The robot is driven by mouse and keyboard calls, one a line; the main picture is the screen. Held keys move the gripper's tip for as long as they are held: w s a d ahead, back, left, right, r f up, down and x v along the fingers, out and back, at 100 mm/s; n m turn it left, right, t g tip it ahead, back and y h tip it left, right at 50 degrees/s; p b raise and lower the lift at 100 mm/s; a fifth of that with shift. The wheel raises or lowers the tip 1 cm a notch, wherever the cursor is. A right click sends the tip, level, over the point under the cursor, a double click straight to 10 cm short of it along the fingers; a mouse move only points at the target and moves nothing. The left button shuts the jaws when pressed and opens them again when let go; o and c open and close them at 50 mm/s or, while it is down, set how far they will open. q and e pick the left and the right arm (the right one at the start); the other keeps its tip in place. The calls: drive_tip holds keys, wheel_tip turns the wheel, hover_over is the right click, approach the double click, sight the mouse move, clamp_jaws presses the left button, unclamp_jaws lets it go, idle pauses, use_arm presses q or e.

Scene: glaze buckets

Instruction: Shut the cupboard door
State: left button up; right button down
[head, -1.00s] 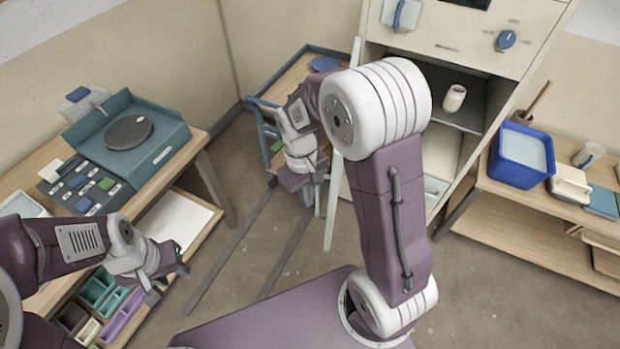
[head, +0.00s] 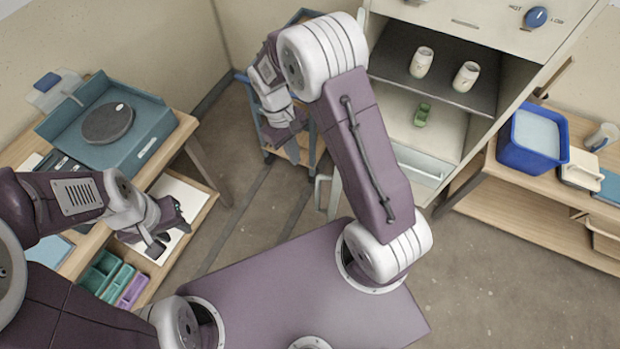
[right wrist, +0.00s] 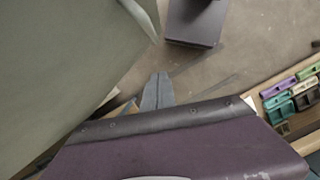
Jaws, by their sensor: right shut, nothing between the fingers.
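The white cupboard stands open at the upper middle of the head view, its shelf (head: 435,72) in plain sight. Its door (head: 335,195) is ajar; only a lower piece shows beside my right upper arm, the rest being hidden behind the arm. In the right wrist view a large grey-green panel, apparently the door (right wrist: 60,60), fills the upper left. My right gripper (right wrist: 157,88) is shut and empty, to the right of and below that panel; contact cannot be told. My left gripper (head: 171,240) is open and empty over the left table's lower shelf.
Two jars (head: 421,62) stand on the cupboard shelf, with a green item (head: 422,115) below. A blue trolley (head: 312,140) stands behind my right gripper. A blue bucket (head: 535,140) is on the right bench. Floor (head: 480,270) is clear at the front right.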

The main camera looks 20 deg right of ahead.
drive_tip(key=s+d+f+p, duration=0.2)
drive_tip(key=s+f, duration=0.3)
drive_tip(key=f, duration=0.5)
drive_tip(key=shift+s+d+f, duration=0.15)
drive_tip(key=shift+s+d, duration=0.15)
drive_tip(key=shift+s, duration=0.05)
